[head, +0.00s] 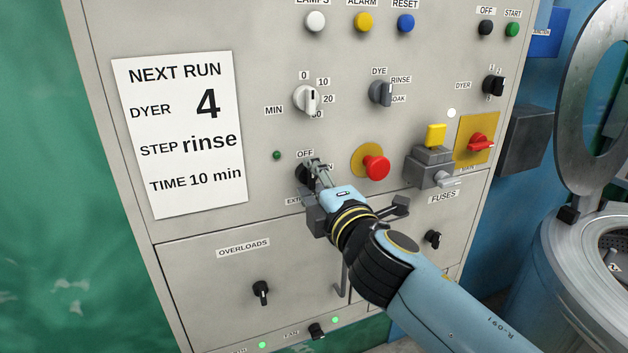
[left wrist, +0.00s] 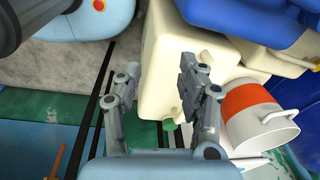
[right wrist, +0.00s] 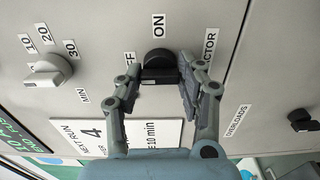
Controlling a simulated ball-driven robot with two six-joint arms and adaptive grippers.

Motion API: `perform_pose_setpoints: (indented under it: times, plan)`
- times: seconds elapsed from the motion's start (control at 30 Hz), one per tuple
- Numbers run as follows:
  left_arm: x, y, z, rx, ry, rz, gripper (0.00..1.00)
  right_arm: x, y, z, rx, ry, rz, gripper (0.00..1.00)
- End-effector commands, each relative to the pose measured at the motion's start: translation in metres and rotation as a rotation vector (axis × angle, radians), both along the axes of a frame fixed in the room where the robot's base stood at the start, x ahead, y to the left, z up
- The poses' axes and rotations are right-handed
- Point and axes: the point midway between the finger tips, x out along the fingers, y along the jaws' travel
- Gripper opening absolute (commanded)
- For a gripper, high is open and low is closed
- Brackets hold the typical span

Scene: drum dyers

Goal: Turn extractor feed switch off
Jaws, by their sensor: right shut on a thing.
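The extractor feed switch is a black round knob (head: 301,174) low on the grey panel, under an OFF label (head: 305,154). In the right wrist view the knob (right wrist: 158,57) has ON at the top, OFF on the left and a partly covered "…ACTOR" label on the right. My right gripper (head: 315,170) is shut on the knob, with a finger on either side in the right wrist view (right wrist: 160,74). The fingers partly hide the knob, and I cannot tell exactly where it points. My left gripper (left wrist: 159,76) is open and empty, away from the panel.
A red mushroom button (head: 376,167) sticks out just right of my right gripper, with a grey lever switch box (head: 430,167) beyond it. A white note (head: 182,190) is on the left. Cream containers and an orange-banded white container (left wrist: 255,112) are below my left gripper.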

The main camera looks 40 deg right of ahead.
Motion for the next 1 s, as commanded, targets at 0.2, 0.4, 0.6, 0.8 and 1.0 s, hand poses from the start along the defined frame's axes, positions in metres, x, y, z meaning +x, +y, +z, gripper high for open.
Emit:
perform_pose_setpoints:
  times: [0.2, 0.4, 0.6, 0.8, 1.0]
  plan:
    - [0.000, 0.000, 0.000, 0.000, 0.000, 0.000, 0.40, -0.001, 0.000, -0.002, 0.000, 0.004, 0.000, 0.56]
    - [0.000, 0.000, 0.000, 0.000, 0.000, 0.000, 0.40, 0.000, 0.000, -0.001, 0.000, 0.002, 0.000, 0.62]
    - [0.000, 0.003, 0.000, 0.003, 0.000, -0.001, 0.40, -0.007, 0.002, -0.001, -0.001, 0.002, 0.000, 0.62]
    - [0.000, 0.001, 0.000, 0.001, 0.000, 0.000, 0.40, -0.043, 0.010, -0.002, 0.002, 0.006, -0.001, 0.62]
    - [0.000, 0.001, 0.000, 0.001, 0.000, 0.000, 0.40, -0.089, 0.021, -0.002, -0.001, 0.006, -0.002, 0.62]
